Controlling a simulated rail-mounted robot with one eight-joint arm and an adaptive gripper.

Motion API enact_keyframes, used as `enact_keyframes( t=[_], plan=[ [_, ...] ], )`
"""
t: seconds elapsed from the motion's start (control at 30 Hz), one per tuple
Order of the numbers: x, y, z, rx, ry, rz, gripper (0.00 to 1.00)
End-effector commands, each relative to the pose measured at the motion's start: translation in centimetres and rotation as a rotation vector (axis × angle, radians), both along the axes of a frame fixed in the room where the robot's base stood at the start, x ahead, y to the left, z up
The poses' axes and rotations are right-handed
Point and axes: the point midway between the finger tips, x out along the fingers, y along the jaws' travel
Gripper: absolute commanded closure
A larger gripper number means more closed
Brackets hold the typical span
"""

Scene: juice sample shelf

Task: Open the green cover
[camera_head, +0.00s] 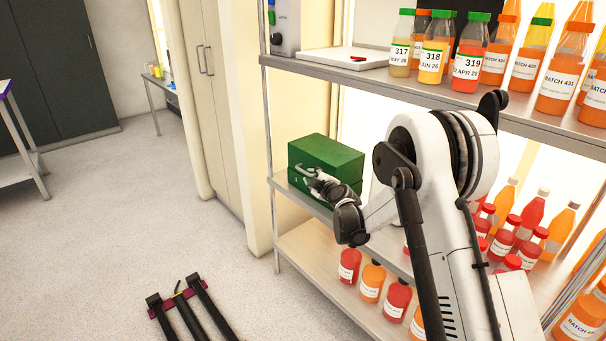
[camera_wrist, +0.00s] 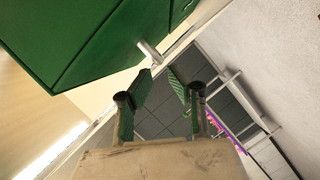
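The green box (camera_head: 315,172) stands on the middle shelf. Its green cover (camera_head: 326,150) looks closed, with a dark seam below it. In the wrist view the green box (camera_wrist: 70,40) fills the upper left, and a pale metal handle (camera_wrist: 149,52) sticks out from its face. My gripper (camera_head: 308,172) is at the front of the box and hides part of it. In the wrist view my gripper (camera_wrist: 160,78) is open, with a gap between its green-padded fingers. The handle is just beyond the fingertips; nothing is seen between them.
Juice bottles (camera_head: 435,55) and a white flat device (camera_head: 345,58) stand on the upper shelf (camera_head: 400,85). More bottles (camera_head: 371,280) stand on the lower shelf (camera_head: 310,250). The shelf post (camera_head: 271,190) is left of the box. The floor (camera_head: 120,215) is mostly clear.

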Motion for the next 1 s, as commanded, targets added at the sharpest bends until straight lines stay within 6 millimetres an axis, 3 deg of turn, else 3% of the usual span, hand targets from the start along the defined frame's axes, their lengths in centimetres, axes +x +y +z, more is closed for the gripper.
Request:
enact_keyframes(
  t=[0.2, 0.4, 0.83, 1.0],
  plan=[
    [3.4, 1.8, -1.0, 0.000, -0.001, -0.001, 0.83],
    [5.5, 2.9, -1.4, 0.000, 0.000, 0.000, 0.83],
    [6.2, 3.3, -1.5, 0.001, 0.000, 0.000, 0.83],
    [6.2, 3.3, -1.5, 0.000, 0.001, -0.001, 1.00]
  ],
)
